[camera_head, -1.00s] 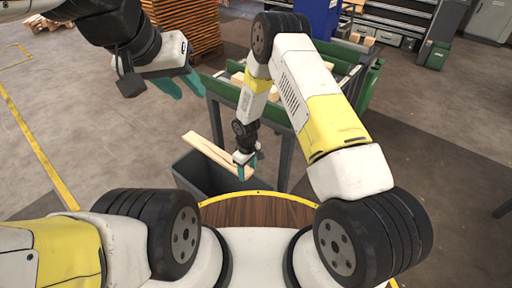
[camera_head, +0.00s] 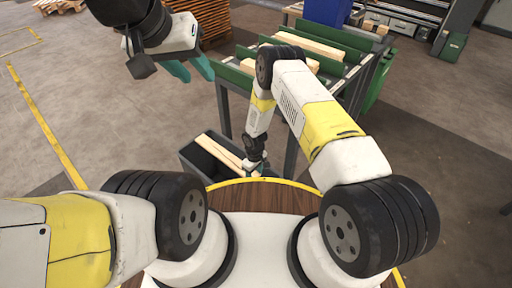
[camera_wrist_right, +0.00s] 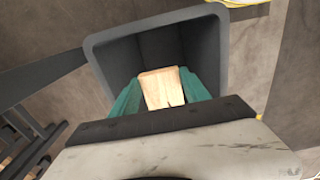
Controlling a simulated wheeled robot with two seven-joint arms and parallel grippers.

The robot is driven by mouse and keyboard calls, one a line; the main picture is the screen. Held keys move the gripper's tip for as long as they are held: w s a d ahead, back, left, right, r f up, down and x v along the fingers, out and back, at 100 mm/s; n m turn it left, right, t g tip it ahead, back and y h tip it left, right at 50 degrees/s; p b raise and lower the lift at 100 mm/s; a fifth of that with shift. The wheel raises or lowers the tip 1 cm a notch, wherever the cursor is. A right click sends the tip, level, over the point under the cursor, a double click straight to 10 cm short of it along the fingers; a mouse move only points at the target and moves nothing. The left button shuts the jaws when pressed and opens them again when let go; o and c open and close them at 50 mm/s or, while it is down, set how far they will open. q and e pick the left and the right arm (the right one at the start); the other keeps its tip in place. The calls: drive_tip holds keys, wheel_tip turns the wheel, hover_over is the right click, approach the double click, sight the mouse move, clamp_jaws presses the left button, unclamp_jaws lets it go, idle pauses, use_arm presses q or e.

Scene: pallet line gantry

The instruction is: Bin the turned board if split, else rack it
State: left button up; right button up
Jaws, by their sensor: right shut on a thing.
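My right gripper (camera_head: 254,168) is shut on a pale wooden board (camera_head: 220,150) above the dark grey bin (camera_head: 189,160). The board slants up and left from the jaws across the bin's opening. A dark line runs lengthwise along it in the head view; I cannot tell there if it is a split or an edge. In the right wrist view the board (camera_wrist_right: 160,86) sits between the teal fingers (camera_wrist_right: 162,98), over the bin (camera_wrist_right: 98,58), with a short dark mark near its held end. My left gripper (camera_head: 190,70) is open and empty, well above the floor.
A rack with green dividers (camera_head: 326,55) and pale boards (camera_head: 323,47) stands behind my right arm, its dark legs beside the bin. A stack of wooden pallets (camera_head: 213,20) is at the back. Open floor (camera_head: 100,100) lies to the left.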

drive_tip(key=shift+f, duration=0.1)
drive_tip(key=o, duration=1.7)
wheel_tip(320, 180, up, 8)
drive_tip(key=shift+f, duration=0.1)
